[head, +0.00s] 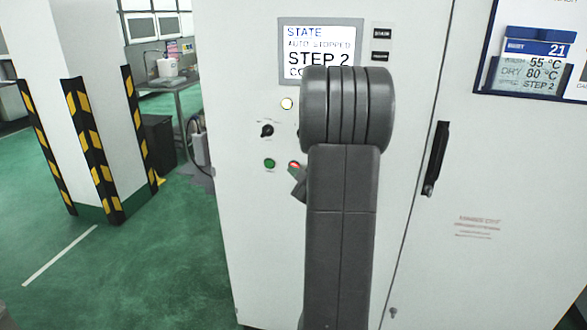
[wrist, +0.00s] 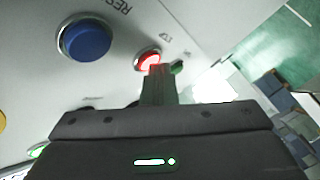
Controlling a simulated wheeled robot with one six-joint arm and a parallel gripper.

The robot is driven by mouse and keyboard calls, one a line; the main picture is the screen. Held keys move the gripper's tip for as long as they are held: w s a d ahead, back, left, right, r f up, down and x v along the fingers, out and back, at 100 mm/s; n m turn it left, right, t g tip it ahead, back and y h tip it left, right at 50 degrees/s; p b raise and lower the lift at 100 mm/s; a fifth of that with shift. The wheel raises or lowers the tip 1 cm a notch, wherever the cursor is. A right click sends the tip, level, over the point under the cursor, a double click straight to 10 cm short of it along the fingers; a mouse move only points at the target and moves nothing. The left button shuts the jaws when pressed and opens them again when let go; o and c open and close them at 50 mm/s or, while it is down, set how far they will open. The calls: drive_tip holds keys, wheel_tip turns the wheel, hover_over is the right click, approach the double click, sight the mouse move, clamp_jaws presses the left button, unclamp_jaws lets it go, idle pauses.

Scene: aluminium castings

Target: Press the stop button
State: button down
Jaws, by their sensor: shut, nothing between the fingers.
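The red stop button (head: 294,164) is on the front of the white cabinet, right of a green button (head: 270,163). In the wrist view the red button (wrist: 148,59) glows, and my gripper's fingertips (wrist: 161,70) overlap its lower edge. My gripper is shut with nothing in it. I cannot tell whether the fingertips touch the button. In the head view only a dark piece of my gripper (head: 299,183) shows just below the button; my arm hides the rest. The cabinet screen (head: 320,50) reads "STATE", "AUTO STOPPED" and "STEP 2"; its lower part is covered.
A large blue button (wrist: 85,40) stands beside the red one in the wrist view. A black knob (head: 267,130) and a pale lit lamp (head: 287,104) are above the green button. A black door handle (head: 435,158) is to the right. Green floor is open at left, near a striped pillar (head: 95,150).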

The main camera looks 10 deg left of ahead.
drive_tip(key=shift+s+b, duration=0.45)
drive_tip(key=shift+s, duration=0.3)
drive_tip(key=shift+s, duration=0.1)
drive_tip(key=s+b, duration=0.2)
drive_tip(key=s, duration=0.3)
drive_tip(key=shift+a, duration=0.1)
drive_tip(key=shift+w, duration=0.1)
idle(0.4)
drive_tip(key=shift+s+p, duration=0.95)
drive_tip(key=shift+s, duration=1.05)
